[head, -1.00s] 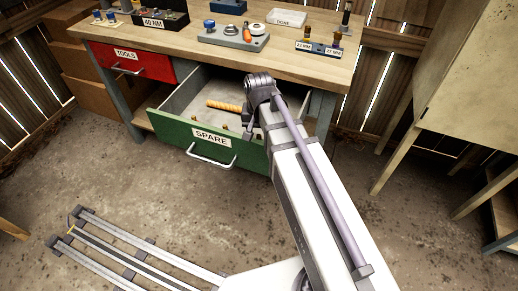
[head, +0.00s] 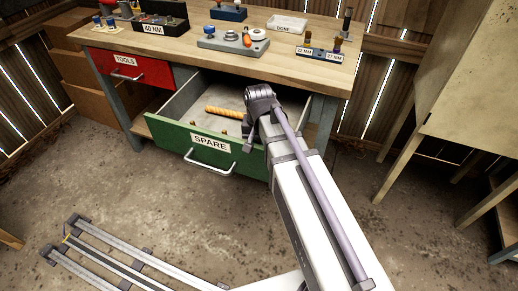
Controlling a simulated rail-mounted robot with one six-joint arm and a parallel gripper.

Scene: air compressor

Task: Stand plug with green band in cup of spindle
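I cannot make out a plug with a green band or a cup of a spindle at this size. A grey fixture plate (head: 233,41) on the bench carries a blue knob, a round pale part and an orange-handled part. The open green drawer (head: 170,133) marked SPARE holds an orange ribbed rod (head: 224,111) and several small brass-coloured pieces (head: 222,134). My arm reaches over the right part of the drawer. Its bent joint and links hide that part, and my gripper's fingers do not show.
The wooden bench (head: 190,62) bears a 40 NM box (head: 160,22), a blue block (head: 229,12), a DONE tray (head: 287,26) and a rack marked 22 MM and 27 MM (head: 319,53). A red TOOLS drawer (head: 128,66) is shut. A pale cabinet (head: 470,80) stands right.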

